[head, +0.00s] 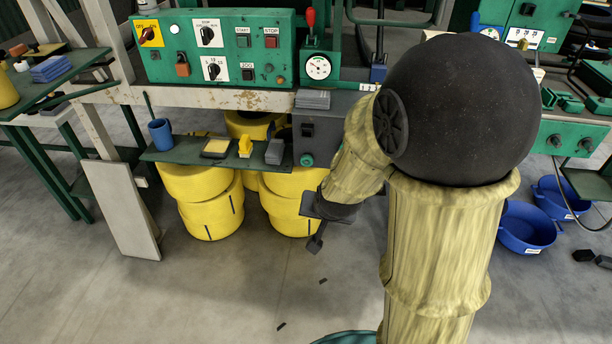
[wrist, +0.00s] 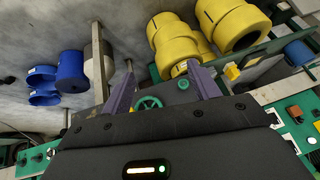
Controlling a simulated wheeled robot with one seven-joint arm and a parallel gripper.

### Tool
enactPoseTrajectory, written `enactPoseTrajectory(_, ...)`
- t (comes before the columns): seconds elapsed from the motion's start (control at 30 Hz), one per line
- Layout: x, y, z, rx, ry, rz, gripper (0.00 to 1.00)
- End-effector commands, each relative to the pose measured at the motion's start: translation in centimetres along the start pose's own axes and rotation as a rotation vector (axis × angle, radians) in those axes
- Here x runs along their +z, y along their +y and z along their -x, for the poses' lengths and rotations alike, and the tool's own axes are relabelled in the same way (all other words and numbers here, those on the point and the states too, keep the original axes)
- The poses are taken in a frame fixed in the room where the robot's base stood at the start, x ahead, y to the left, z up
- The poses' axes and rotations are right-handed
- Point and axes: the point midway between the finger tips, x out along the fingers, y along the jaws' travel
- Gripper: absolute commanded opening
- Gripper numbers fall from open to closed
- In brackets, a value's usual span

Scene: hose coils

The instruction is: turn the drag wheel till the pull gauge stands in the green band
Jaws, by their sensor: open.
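The pull gauge (head: 318,67) is a small round white dial on the green panel in the head view. Its needle and any green band are too small to read. The drag wheel appears to be the small green wheel (head: 307,160) low on a dark grey box. My gripper (head: 316,232) hangs below and slightly right of the wheel in the head view. In the wrist view my gripper (wrist: 161,74) is open, its two purple fingers on either side of the wheel. Contact cannot be told.
A green control panel (head: 213,75) sits above a shelf (head: 190,155) holding a blue cup (head: 160,134) and small items. Yellow hose coils (head: 210,210) stand beneath. Blue tubs (head: 525,228) are on the floor at right. The floor in front is mostly clear.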

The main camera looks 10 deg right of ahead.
Motion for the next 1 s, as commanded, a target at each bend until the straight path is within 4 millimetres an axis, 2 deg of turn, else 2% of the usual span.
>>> enactPoseTrajectory(0.03, 0.4, -0.4, -3.5, -0.007, 0.05, -0.047, 0.61)
enactPoseTrajectory(0.2, -1.5, -1.6, -9.7, -0.033, 0.268, -0.23, 0.61)
enactPoseTrajectory(0.4, -3.2, -2.5, -15.4, -0.085, 0.552, -0.398, 0.61)
enactPoseTrajectory(0.5, -3.7, -3.1, -17.4, -0.129, 0.703, -0.459, 0.61)
enactPoseTrajectory(0.6, -4.1, -3.8, -18.6, -0.185, 0.848, -0.501, 0.61)
enactPoseTrajectory(0.73, -4.3, -4.7, -18.8, -0.251, 0.983, -0.526, 0.61)
enactPoseTrajectory(1.0, -4.7, -5.0, -18.2, -0.281, 1.039, -0.536, 0.61)
